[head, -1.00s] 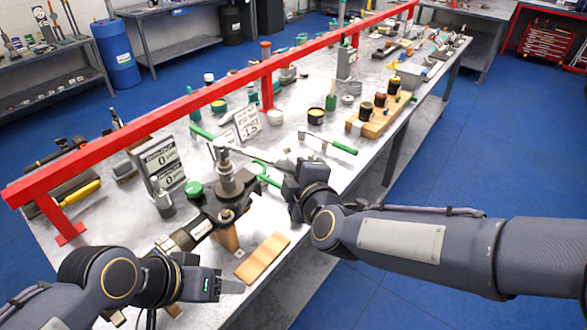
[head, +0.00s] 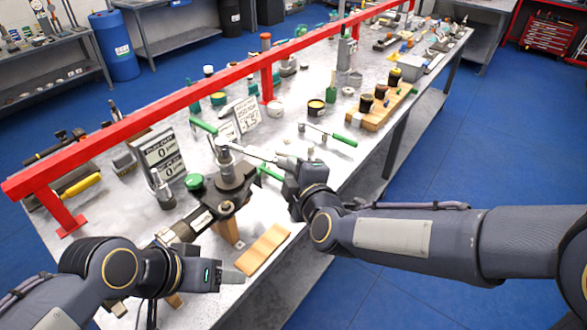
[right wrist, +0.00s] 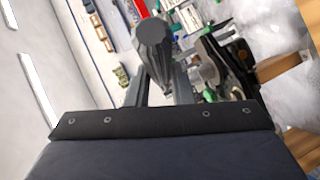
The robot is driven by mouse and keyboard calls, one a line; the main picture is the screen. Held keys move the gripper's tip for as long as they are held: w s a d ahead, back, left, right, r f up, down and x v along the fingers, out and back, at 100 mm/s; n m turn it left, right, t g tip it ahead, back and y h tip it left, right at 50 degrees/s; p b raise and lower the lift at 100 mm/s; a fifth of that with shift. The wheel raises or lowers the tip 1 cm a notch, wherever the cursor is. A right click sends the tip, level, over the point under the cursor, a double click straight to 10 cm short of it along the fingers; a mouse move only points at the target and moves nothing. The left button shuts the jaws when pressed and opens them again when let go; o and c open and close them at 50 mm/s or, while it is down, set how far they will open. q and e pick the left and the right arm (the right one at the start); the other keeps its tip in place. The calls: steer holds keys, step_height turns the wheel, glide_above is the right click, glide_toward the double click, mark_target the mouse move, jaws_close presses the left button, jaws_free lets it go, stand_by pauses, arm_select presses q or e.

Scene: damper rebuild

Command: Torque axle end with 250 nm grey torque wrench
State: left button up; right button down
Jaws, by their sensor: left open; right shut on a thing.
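A black axle assembly (head: 228,197) stands on the bench, with a grey metal axle end (head: 226,172) pointing up. The grey torque wrench (head: 250,153) reaches from my right gripper to the top of the axle end. Its head appears to be at the axle top, but I cannot tell whether it is fully seated. My right gripper (head: 288,170) is shut on the wrench's handle. The rounded dark grey handle end (right wrist: 154,48) shows between the fingers in the right wrist view. My left gripper (head: 228,277) is open and empty, low in front of the assembly.
A wooden block (head: 263,249) lies at the bench's front edge beside my left gripper. A display board (head: 162,157) stands behind the assembly. A green-handled wrench (head: 328,134) lies to the right. A red rail (head: 190,88) runs above the bench. Jars and parts crowd the far bench.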

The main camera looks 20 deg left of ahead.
steer(key=shift+r, duration=0.1)
steer(key=shift+s+a+r+m+t+h+p, duration=0.15)
steer(key=shift+s+a+m+t+h+p, duration=0.2)
steer(key=shift+s+p, duration=0.55)
steer(key=shift+w+p, duration=0.15)
steer(key=shift+p, duration=0.25)
steer(key=shift+r+p, duration=0.85)
steer(key=shift+p, duration=0.05)
steer(key=shift+r, duration=0.8)
